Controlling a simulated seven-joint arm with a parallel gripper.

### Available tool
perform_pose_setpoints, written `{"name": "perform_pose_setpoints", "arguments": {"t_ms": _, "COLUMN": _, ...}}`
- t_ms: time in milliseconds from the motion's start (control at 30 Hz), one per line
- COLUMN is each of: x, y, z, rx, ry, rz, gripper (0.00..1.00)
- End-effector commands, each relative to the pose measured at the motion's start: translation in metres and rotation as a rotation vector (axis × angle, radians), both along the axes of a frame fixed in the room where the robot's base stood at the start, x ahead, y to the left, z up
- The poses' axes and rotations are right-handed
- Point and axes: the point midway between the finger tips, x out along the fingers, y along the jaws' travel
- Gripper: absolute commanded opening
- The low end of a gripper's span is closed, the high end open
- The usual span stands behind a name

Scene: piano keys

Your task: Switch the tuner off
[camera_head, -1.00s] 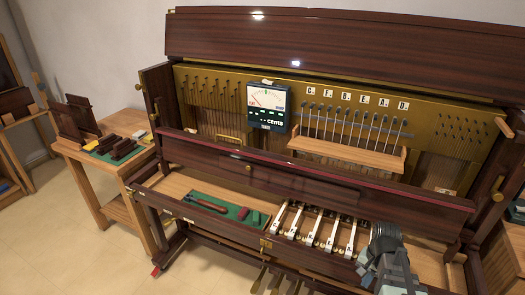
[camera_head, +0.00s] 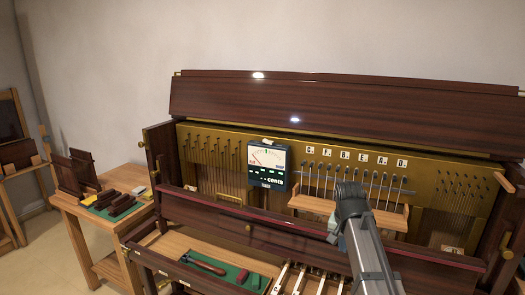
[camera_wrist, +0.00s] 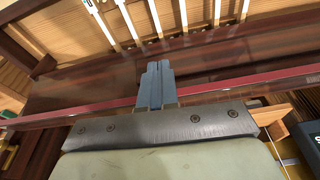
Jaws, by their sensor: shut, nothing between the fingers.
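The tuner (camera_head: 267,165) is a dark box with a pale dial and red needle. It is mounted on the gold plate inside the open piano, left of the pin shelf. Its lower display shows bright "cents" lettering and appears lit; I cannot make out a switch. In the wrist view, a dark corner with a white letter at the right edge appears to be the tuner (camera_wrist: 309,143). My gripper (camera_wrist: 158,66) is shut and empty, its fingers pointing down over the red-edged dark rail. In the head view my gripper (camera_head: 337,235) is right of and below the tuner, apart from it.
A light wooden shelf (camera_head: 310,204) with a row of pins is right of the tuner, behind my arm. The dark rail (camera_head: 225,205) crosses in front. White keys (camera_head: 280,278) and a green tool tray (camera_head: 205,266) lie below. A side table (camera_head: 75,207) stands left.

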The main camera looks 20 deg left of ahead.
Motion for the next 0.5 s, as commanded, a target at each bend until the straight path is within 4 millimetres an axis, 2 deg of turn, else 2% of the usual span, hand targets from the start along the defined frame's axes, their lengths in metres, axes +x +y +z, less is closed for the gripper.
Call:
{"name": "perform_pose_setpoints", "arguments": {"t_ms": 33, "x": 0.021, "y": 0.025, "z": 0.025, "rx": -0.001, "ry": -0.034, "rz": 0.017, "gripper": 0.00}}
{"name": "perform_pose_setpoints", "arguments": {"t_ms": 200, "x": 0.074, "y": 0.104, "z": 0.103, "rx": 0.004, "ry": -0.167, "rz": 0.038, "gripper": 0.00}}
{"name": "perform_pose_setpoints", "arguments": {"t_ms": 400, "x": 0.127, "y": 0.202, "z": 0.192, "rx": 0.040, "ry": -0.327, "rz": 0.038, "gripper": 0.00}}
{"name": "perform_pose_setpoints", "arguments": {"t_ms": 500, "x": 0.146, "y": 0.249, "z": 0.235, "rx": 0.068, "ry": -0.400, "rz": 0.033, "gripper": 0.00}}
